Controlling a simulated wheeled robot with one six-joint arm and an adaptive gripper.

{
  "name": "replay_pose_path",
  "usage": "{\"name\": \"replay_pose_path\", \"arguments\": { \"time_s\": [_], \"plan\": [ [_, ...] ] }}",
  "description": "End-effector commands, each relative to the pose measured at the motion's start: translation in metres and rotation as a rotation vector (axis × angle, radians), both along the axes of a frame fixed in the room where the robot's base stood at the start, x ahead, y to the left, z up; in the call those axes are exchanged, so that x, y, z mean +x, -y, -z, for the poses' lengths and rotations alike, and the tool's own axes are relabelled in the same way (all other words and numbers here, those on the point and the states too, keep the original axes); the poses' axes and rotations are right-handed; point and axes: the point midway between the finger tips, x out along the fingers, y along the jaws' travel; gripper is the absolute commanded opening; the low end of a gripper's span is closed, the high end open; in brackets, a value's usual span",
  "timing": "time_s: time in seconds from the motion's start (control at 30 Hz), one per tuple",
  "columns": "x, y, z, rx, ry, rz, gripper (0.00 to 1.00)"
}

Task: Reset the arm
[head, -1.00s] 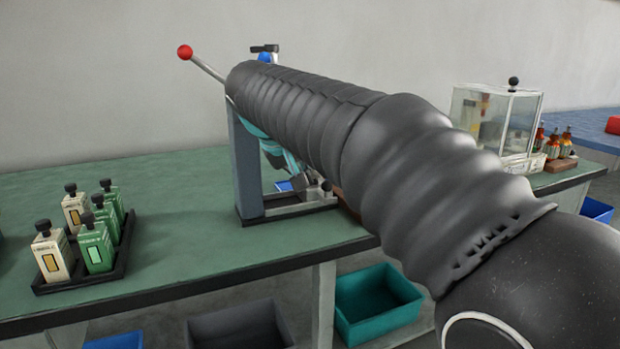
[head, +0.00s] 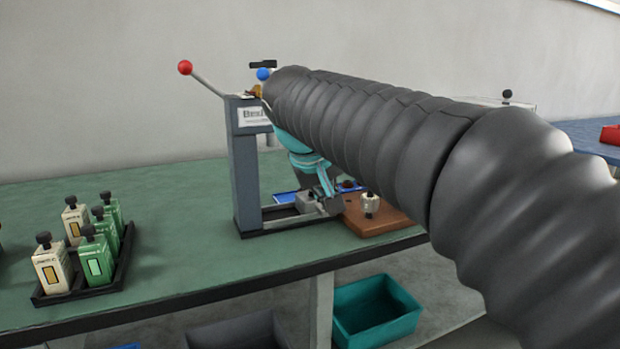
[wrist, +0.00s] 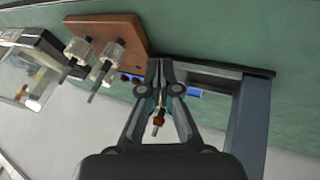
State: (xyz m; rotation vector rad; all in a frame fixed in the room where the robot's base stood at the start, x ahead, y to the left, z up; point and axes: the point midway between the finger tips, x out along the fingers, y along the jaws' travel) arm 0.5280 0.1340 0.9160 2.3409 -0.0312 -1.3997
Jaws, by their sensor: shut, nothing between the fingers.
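My gripper (head: 325,198) hangs from the teal wrist, low beside the grey press stand (head: 247,170), in the head view. In the wrist view my gripper (wrist: 160,66) is shut, its fingertips together and empty. The stand's grey upright (wrist: 250,120) is to the right of the fingers there. A small copper-coloured part (wrist: 157,122) shows between the finger links; I cannot tell what it belongs to. My black-sleeved arm covers the right half of the head view.
A brown board (head: 385,218) with pale metal pieces (wrist: 105,65) lies beside the stand. The stand has a red-knobbed lever (head: 185,68). A black tray (head: 60,297) holds green and cream bottles at left. The bench between is clear. A teal bin (head: 375,310) is below.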

Motion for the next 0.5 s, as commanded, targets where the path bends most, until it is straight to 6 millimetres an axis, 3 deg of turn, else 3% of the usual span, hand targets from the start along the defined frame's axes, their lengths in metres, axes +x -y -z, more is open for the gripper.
{"name": "replay_pose_path", "arguments": {
  "time_s": [0.03,0.2,0.5],
  "plan": [
    [-0.016,0.02,0.007,0.022,-0.007,0.013,0.0],
    [-0.067,0.065,0.04,0.103,-0.032,0.036,0.0],
    [-0.164,0.117,0.118,0.253,-0.032,0.112,0.0]
  ]
}}
